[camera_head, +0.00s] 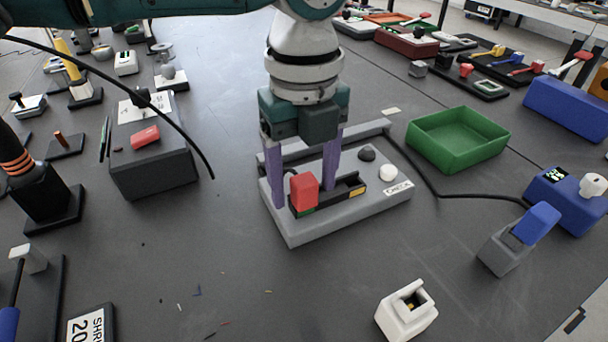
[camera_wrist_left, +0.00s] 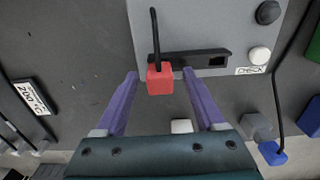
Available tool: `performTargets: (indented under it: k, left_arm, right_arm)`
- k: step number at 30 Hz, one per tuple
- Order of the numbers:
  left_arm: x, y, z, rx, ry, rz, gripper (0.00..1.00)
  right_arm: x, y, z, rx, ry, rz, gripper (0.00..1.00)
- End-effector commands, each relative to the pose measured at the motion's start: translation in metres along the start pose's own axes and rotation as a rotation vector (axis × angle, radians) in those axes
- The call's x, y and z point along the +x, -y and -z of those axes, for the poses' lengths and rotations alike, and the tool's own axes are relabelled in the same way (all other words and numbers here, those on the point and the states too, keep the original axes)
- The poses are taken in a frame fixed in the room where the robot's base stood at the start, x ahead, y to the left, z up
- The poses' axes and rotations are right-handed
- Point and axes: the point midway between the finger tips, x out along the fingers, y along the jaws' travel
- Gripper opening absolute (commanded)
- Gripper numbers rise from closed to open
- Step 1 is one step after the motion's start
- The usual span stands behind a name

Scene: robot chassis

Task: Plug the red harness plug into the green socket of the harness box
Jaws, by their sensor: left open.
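The grey harness box (camera_head: 300,229) lies mid-table, with a black socket strip (camera_head: 340,192) on it. The red harness plug (camera_head: 304,188) stands upright at the strip's left end. A sliver of the green socket (camera_head: 307,211) shows just below the plug; I cannot tell how deep the plug sits. My left gripper (camera_head: 304,196) is open, its purple fingers on either side of the plug. In the left wrist view the red plug (camera_wrist_left: 160,82) is between the fingers with gaps on both sides, its black cable running away over the box (camera_wrist_left: 190,25).
A green tray (camera_head: 455,140) is right of the box. A white block with a slot (camera_head: 406,311) and a grey holder with a blue top (camera_head: 515,240) stand at front right. A dark grey box (camera_head: 152,165) is at left. The table in front of the harness box is mostly clear.

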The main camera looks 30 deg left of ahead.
Motion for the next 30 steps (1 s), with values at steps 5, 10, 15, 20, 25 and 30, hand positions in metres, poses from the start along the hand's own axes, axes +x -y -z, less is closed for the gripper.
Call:
performTargets:
  k: [5,10,15,20,25,30]
  left_arm:
    - [-0.002,0.0,0.0,0.0,0.0,0.0,0.71]
    - [-0.026,0.001,-0.001,0.0,0.002,0.003,0.71]
    - [-0.061,0.001,-0.001,0.0,0.002,0.003,0.71]
    - [-0.087,0.001,0.0,0.001,0.002,0.003,0.71]
    - [-0.099,0.0,0.0,-0.001,0.0,0.001,0.71]
    - [-0.1,0.0,0.0,-0.001,0.0,0.0,0.71]
  right_arm:
    - [0.0,0.0,0.001,0.0,0.0,0.0,0.92]
    - [-0.003,0.0,0.007,0.0,0.0,0.0,0.92]
    - [-0.005,0.0,0.013,0.0,0.0,0.0,0.92]
    - [-0.007,0.0,0.016,0.0,0.0,0.0,0.92]
    - [-0.007,0.0,0.017,0.0,0.0,0.0,0.92]
    - [-0.007,0.0,0.017,0.0,0.0,0.0,0.92]
